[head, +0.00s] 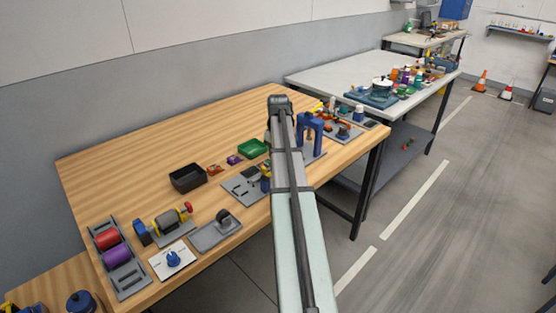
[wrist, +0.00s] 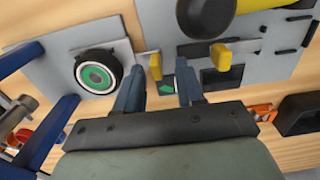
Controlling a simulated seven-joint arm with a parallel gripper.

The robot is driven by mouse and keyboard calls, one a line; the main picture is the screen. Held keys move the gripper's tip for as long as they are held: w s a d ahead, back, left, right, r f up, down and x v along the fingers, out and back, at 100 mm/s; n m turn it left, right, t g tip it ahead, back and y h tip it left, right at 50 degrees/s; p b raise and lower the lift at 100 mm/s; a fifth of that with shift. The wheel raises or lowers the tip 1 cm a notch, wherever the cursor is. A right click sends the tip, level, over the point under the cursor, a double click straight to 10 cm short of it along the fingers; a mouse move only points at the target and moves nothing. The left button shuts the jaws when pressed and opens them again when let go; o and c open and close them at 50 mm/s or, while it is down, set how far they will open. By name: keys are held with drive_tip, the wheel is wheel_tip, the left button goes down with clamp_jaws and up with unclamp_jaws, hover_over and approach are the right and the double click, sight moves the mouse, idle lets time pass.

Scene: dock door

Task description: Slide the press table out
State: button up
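A blue press frame (head: 308,128) stands on the wooden bench just right of my arm in the head view. In the wrist view, blue frame parts (wrist: 52,130) show at the left, beside a grey plate (wrist: 50,68) carrying a black round piece with a green centre (wrist: 95,74). I cannot tell for sure which part is the press table. My gripper (wrist: 159,72) is open, its two fingers apart. A small yellow post (wrist: 155,66) shows between the fingertips, nearer the left one; I cannot tell whether they touch. In the head view my arm hides the gripper.
A second grey plate (wrist: 280,52) with another yellow post (wrist: 221,56) and black parts lies close by. A black bin (head: 187,178) and a green tray (head: 252,147) stand left of my arm. The back left of the wooden bench (head: 150,145) is clear.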

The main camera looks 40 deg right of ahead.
wheel_tip(320, 180, up, 12)
idle(0.5)
drive_tip(key=shift+f, duration=0.1)
